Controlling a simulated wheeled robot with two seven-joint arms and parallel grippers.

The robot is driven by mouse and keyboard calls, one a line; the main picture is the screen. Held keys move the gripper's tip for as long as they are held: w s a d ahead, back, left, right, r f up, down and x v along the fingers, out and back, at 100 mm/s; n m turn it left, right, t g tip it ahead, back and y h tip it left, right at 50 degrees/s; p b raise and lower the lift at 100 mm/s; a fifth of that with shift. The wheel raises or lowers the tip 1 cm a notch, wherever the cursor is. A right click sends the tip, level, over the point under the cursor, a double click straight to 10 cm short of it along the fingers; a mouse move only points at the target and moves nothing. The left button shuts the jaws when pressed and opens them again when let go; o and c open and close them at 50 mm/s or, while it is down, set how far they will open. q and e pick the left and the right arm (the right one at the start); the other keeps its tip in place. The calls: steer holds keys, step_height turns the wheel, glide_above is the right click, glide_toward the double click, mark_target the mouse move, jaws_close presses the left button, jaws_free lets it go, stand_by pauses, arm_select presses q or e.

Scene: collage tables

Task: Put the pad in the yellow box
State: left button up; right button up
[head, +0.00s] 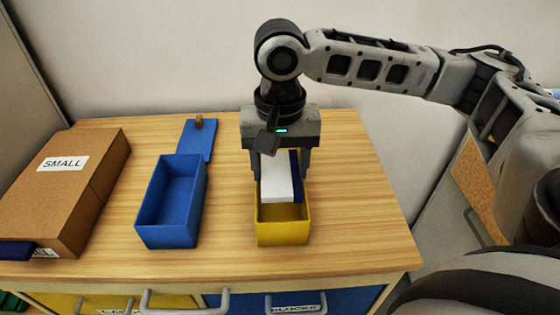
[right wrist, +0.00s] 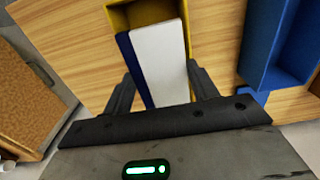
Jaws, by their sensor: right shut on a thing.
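The pad (head: 277,180) has a white face and a dark blue side. My right gripper (head: 280,168) is shut on it and points down. The yellow box (head: 283,232) is open-topped and stands on the wooden table below the gripper. The pad hangs upright over the far part of the box. Whether its lower end is inside the box or just above it, I cannot tell. The right wrist view shows the pad (right wrist: 158,62) between the fingers, with part of the yellow box (right wrist: 118,18) behind it. My left gripper is not in view.
An open blue box (head: 168,225) stands left of the yellow box, with a blue lid-like piece (head: 197,140) with a brown knob behind it. A brown carton (head: 75,200) labelled SMALL is at the far left. Drawers with handles (head: 185,302) are below the table's front edge.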

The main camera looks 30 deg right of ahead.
steer(key=shift+f+p, duration=0.15)
steer(key=shift+p, duration=0.3)
stand_by(0.3)
steer(key=o, duration=1.4)
steer(key=shift+o, duration=0.2)
